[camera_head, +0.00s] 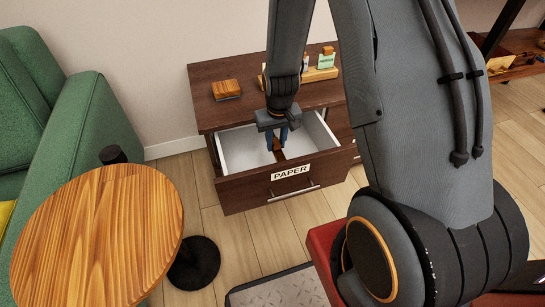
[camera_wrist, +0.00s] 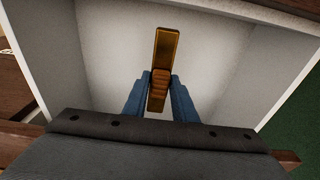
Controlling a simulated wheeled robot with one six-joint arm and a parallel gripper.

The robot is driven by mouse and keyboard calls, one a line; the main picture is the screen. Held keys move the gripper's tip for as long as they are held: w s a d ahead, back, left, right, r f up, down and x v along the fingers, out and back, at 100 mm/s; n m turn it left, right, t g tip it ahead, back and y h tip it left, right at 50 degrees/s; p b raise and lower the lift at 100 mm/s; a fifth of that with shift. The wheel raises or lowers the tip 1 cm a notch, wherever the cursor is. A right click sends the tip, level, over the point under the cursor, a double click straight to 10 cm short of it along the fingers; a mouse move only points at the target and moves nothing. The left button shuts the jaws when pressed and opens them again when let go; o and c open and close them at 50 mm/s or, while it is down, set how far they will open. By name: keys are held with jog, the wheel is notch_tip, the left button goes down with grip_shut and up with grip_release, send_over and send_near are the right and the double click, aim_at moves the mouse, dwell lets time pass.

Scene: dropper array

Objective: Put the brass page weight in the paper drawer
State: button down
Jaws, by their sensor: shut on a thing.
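The paper drawer (camera_head: 238,157) is pulled out of the dark wood cabinet. It has a white inside and a PAPER label on its front. My gripper (camera_head: 277,143) reaches down into the open drawer. In the wrist view, its blue fingers (camera_wrist: 160,88) are shut on the brass page weight (camera_wrist: 166,47), a long golden bar with a ribbed brown middle. The weight is over the drawer's white floor (camera_wrist: 110,45); I cannot tell whether it touches it. In the head view the weight (camera_head: 279,155) shows only slightly below the fingers.
A wooden block (camera_head: 226,89) and a wooden holder with cards (camera_head: 318,73) stand on the cabinet top (camera_head: 205,115). A round wooden table (camera_head: 100,235) and a green armchair (camera_head: 85,130) are at the left. The drawer's white walls surround my fingers.

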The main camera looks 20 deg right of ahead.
notch_tip(320, 180, down, 8)
jog(key=shift+r+b, duration=0.25)
jog(key=shift+b, duration=0.9)
jog(key=shift+r, duration=0.1)
jog(key=c, duration=1.5)
grip_release()
jog(key=shift+o, duration=0.2)
